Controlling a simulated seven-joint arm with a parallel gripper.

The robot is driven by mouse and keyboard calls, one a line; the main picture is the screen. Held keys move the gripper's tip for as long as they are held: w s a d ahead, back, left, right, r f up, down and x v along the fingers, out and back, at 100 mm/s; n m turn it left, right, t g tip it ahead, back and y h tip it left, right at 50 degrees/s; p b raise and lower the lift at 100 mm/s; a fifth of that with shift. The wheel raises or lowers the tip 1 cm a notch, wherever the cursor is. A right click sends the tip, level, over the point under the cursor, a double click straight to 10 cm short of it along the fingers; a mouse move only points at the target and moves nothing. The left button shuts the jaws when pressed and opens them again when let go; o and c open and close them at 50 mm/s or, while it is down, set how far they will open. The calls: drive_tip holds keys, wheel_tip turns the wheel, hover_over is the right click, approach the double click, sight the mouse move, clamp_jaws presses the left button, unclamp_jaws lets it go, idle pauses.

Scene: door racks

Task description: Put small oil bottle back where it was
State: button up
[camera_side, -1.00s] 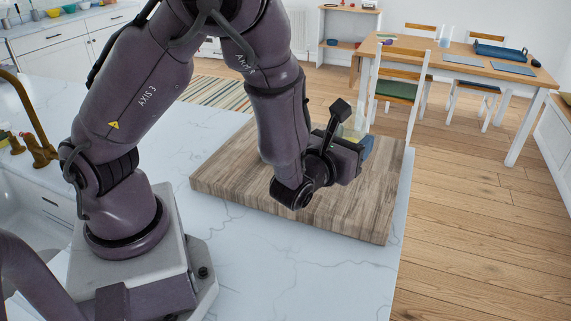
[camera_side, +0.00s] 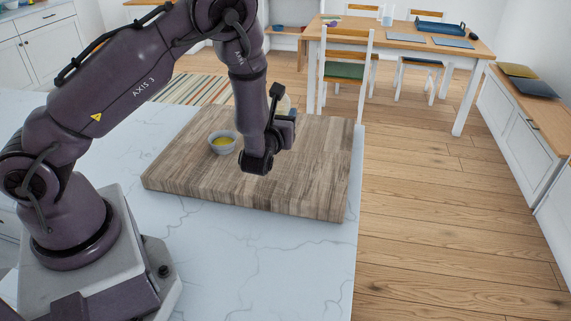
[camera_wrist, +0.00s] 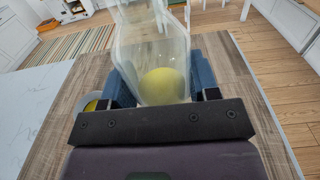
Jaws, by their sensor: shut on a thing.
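The small oil bottle (camera_wrist: 152,50) is clear, with yellow oil low inside it. In the wrist view it stands between the two blue fingers of my gripper (camera_wrist: 163,84), which are shut on it. Its top runs out of that view. In the side view my gripper (camera_side: 289,117) is over the right part of the wooden board (camera_side: 190,180). The bottle (camera_side: 284,103) is mostly hidden there behind my wrist. I cannot tell whether its base touches the board.
A small grey bowl of yellow liquid (camera_side: 222,143) stands on the board, left of my gripper. It also shows in the wrist view (camera_wrist: 91,104). The white marble counter (camera_side: 255,255) is clear in front. Its right edge drops to the wood floor (camera_side: 440,210).

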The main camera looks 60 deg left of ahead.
drive_tip(key=shift+w+a+f, duration=0.2)
drive_tip(key=shift+w+a, duration=0.1)
drive_tip(key=shift+w, duration=0.1)
drive_tip(key=shift+w+d+f+t, duration=0.15)
drive_tip(key=shift+w+d+t, duration=0.2)
drive_tip(key=shift+w, duration=0.25)
drive_tip(key=shift+w+f, duration=0.1)
drive_tip(key=shift+f, duration=3.65)
drive_tip(key=shift+f, duration=0.1)
drive_tip(key=o, duration=1.1)
